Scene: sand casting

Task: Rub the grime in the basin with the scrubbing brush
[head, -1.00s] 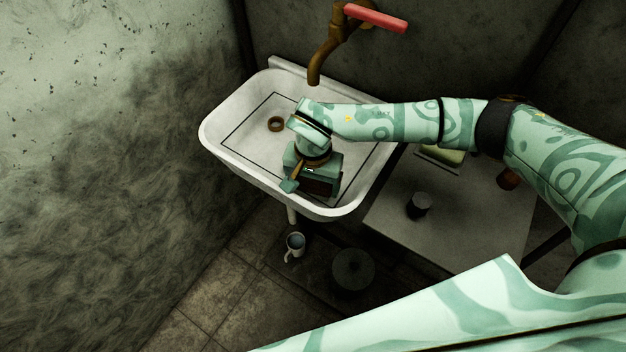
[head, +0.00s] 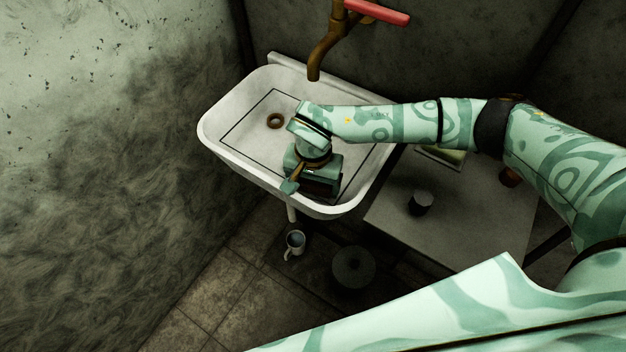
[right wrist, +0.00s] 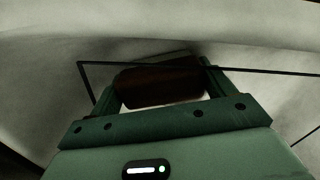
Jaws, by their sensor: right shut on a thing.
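The white basin (head: 222,149) hangs in the corner, with a thin dark rectangular outline on its floor. My right gripper (head: 318,187) is low inside its right front part, pointing down. It is shut on a dark reddish-brown block, the scrubbing brush (right wrist: 158,84), which sits between the two fingers in the right wrist view. The brush's underside is hidden, so I cannot tell whether it touches the basin floor. I can make out no clear patch of grime; my arm and gripper cover part of the floor. My left gripper is not in view.
A brass tap (head: 321,55) with a red handle (head: 377,12) stands over the basin's back. A brown drain ring (head: 275,121) lies left of my gripper. A grey table (head: 440,235) with a dark cup (head: 420,203) is at the right.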

